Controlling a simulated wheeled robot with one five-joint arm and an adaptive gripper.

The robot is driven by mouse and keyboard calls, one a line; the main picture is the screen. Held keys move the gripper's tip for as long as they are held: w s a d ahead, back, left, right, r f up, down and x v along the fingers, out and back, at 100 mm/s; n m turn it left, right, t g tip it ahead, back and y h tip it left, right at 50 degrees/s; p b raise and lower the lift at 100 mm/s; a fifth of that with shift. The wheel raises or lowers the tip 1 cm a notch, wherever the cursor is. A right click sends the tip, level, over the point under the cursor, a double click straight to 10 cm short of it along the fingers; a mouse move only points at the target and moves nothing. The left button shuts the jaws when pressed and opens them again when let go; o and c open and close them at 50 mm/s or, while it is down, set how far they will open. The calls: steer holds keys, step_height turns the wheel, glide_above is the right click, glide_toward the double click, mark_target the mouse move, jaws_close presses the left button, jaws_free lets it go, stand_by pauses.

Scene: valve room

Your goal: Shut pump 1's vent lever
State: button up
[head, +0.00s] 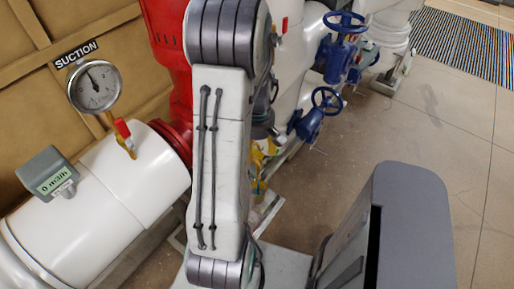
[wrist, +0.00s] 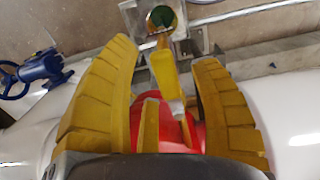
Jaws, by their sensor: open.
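In the wrist view my gripper (wrist: 165,95) is open, its two yellow ribbed fingers spread wide over a red body, seemingly the pump (wrist: 180,135). A yellow lever-like piece (wrist: 163,70) shows between the fingers, with a pale tip pointing down the picture. It looks like the vent lever, but no label confirms this. I cannot tell whether a finger touches it. A second narrow yellow strip (wrist: 148,125) stands nearer the left finger. In the head view my gripper (head: 258,165) is partly hidden behind my arm, and the lever cannot be made out.
White pipes with blue handwheel valves (head: 325,100) lie beyond my arm. At left are a suction gauge (head: 95,86), a small red-handled valve (head: 123,130) and a flow display (head: 48,175). A round green-and-red fitting (wrist: 161,18) shows in the wrist view. Open floor (head: 430,120) lies right.

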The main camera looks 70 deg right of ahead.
steer(key=shift+o, duration=0.2)
jaws_close()
stand_by(0.4)
steer(key=shift+a, duration=0.1)
steer(key=w+a+m+b, duration=0.5)
steer(key=w+m, duration=0.3)
steer(key=m, duration=0.9)
steer(key=shift+w+a+m, duration=0.15)
steer(key=shift+w+m, duration=0.05)
steer(key=shift+m, duration=0.2)
